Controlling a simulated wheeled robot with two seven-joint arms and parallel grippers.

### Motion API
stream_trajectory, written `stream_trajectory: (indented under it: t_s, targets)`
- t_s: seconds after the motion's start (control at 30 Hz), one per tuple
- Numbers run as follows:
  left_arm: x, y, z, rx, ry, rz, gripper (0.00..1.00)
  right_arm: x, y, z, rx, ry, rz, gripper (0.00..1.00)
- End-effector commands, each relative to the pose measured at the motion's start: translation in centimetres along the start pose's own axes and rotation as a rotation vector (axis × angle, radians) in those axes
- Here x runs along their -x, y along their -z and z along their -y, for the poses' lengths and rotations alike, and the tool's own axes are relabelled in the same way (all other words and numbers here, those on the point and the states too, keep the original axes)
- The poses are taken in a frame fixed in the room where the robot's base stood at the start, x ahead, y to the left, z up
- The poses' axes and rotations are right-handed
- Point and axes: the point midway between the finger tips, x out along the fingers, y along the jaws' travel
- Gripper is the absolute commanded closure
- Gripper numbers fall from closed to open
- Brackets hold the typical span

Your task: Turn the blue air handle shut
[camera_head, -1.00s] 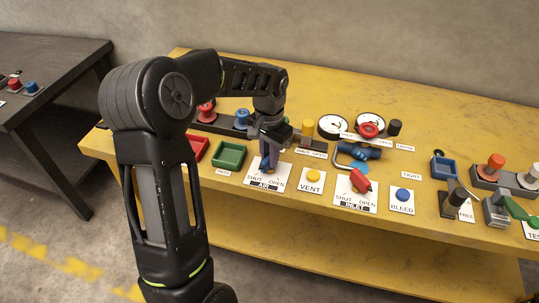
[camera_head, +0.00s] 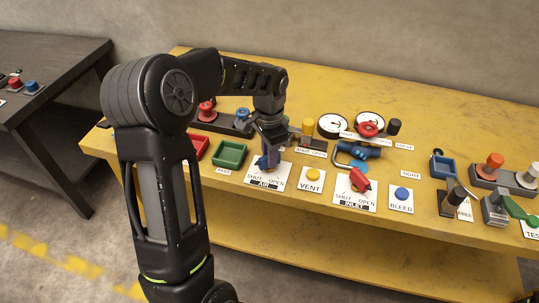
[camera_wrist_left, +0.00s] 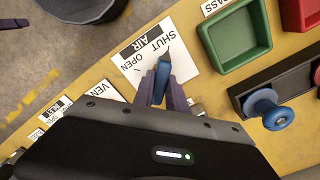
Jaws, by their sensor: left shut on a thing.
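The blue air handle (camera_wrist_left: 162,80) stands on its white AIR plate (camera_wrist_left: 148,48), between the two fingers of my left gripper (camera_wrist_left: 163,92) in the left wrist view. The gripper is shut on it. In the head view, the left gripper (camera_head: 268,158) reaches down over the AIR plate (camera_head: 273,177), and its fingers cover most of the handle. The SHUT and OPEN words show on the plate. Which word the handle points at is hard to tell. My right gripper is not in view.
A green tray (camera_head: 230,154) and a red tray (camera_head: 198,146) sit left of the AIR plate. The yellow VENT button (camera_head: 313,174), red INLET handle (camera_head: 360,180) and blue BLEED button (camera_head: 402,193) stand to the right.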

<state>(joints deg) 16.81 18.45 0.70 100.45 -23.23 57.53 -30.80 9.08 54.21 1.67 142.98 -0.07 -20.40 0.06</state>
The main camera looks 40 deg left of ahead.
Motion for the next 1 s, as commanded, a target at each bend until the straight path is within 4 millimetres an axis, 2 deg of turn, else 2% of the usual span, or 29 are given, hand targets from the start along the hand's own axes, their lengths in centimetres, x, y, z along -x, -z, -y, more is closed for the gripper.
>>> stream_trajectory:
  t_s: [0.07, 0.1, 0.37, 0.73, 1.0]
  targets:
    - [0.0, 0.0, 0.0, -0.003, 0.002, -0.001, 1.00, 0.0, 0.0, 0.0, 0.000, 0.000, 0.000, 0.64]
    - [0.0, 0.1, 0.0, -0.003, 0.002, -0.001, 0.81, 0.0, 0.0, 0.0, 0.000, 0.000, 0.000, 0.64]
    - [0.0, 0.0, 0.0, -0.001, 0.001, 0.000, 0.61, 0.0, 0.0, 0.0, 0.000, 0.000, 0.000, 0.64]
    - [0.7, 0.1, 0.0, 0.000, 0.002, -0.001, 0.61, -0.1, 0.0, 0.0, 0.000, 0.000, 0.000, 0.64]
    - [4.8, 0.1, 0.1, 0.000, 0.003, -0.004, 0.61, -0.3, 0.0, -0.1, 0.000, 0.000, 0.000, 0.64]
